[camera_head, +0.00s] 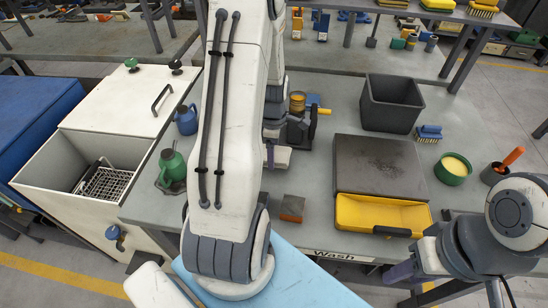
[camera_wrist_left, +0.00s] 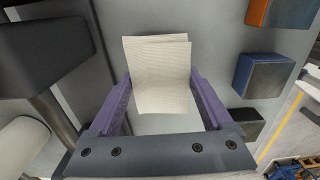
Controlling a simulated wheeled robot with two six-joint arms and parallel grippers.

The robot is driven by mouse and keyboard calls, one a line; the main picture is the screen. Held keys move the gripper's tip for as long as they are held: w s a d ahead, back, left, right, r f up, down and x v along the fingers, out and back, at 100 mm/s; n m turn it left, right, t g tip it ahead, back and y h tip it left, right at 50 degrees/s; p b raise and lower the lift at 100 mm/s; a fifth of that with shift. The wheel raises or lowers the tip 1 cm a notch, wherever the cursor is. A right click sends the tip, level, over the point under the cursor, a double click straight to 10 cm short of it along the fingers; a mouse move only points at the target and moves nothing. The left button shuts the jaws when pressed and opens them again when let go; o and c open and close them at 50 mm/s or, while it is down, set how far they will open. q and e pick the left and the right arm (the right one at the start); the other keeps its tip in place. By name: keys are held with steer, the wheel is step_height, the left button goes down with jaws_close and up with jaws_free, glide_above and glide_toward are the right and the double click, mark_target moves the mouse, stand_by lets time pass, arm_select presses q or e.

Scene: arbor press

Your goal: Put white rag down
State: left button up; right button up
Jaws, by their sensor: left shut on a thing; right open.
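The white rag (camera_wrist_left: 162,75) is a folded, cream-white square in the left wrist view. It sits between the two purple fingers of my left gripper (camera_wrist_left: 160,80), which is shut on it. Below the rag is a pale grey surface; I cannot tell whether the rag touches it. In the head view my left arm covers the middle of the bench, and I cannot make out the rag there. My right gripper (camera_head: 412,280) is open at the bench's front edge, low on the right, partly hidden by its own arm.
The grey bench (camera_head: 320,185) holds a dark bin (camera_head: 390,102), a yellow tray (camera_head: 382,214) with a dark mat behind it, a green bowl (camera_head: 453,168), a blue brush (camera_head: 429,133) and a green can (camera_head: 172,168). An orange-sided block (camera_head: 292,208) lies near the front. A white open-topped cabinet (camera_head: 128,98) stands left.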

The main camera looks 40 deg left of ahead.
arm_select(q)
steer(key=shift+f, duration=1.55)
steer(key=shift+f, duration=0.15)
steer(key=o, duration=1.4)
